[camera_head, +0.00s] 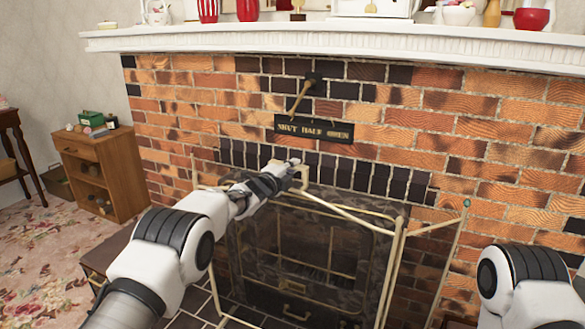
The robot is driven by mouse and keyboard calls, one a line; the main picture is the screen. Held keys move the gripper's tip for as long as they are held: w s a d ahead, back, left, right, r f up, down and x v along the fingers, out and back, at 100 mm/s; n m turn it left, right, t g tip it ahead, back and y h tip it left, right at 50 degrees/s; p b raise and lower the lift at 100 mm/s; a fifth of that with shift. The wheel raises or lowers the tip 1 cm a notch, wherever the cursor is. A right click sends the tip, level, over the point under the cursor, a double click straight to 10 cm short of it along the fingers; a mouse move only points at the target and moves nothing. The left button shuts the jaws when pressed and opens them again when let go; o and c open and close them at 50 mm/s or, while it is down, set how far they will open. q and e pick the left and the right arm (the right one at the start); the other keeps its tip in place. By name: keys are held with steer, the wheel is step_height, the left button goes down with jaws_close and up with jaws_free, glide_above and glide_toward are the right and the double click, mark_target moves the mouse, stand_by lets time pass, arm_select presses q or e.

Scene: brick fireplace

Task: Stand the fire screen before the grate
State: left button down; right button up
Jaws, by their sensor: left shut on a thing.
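The fire screen (346,213) is a pale brass-coloured folding frame with slanted side panels. It stands or hangs in front of the fireplace opening, and I cannot tell whether its feet touch the hearth. My left gripper (290,170) is shut on the top of the screen near its middle. The grate (312,248) shows through the frame, inside the dark opening, with thin brass-coloured bars in front of it. The screen's lower edge is partly out of the picture. My right arm shows at the lower right, but its gripper is out of view.
A white mantel shelf (330,40) with red and white vessels runs above. A damper lever (300,97) hangs over a dark sign (313,130) close above my left gripper. A wooden cabinet (103,170) stands left, with open flowered carpet (42,262) before it.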

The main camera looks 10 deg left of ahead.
arm_select(q)
steer(key=shift+f+b, duration=0.65)
steer(key=shift+b, duration=0.1)
stand_by(0.8)
steer(key=shift+d, duration=0.1)
stand_by(0.3)
steer(key=shift+w, duration=0.1)
steer(key=c, duration=1.2)
jaws_free()
steer(key=shift+s+r, duration=0.1)
steer(key=shift+s, duration=0.1)
steer(key=o, duration=0.3)
steer(key=shift+f, duration=0.5)
steer(key=shift+o, duration=0.2)
steer(key=shift+r, duration=0.2)
steer(key=b+v, duration=0.3)
steer(key=v, duration=0.8)
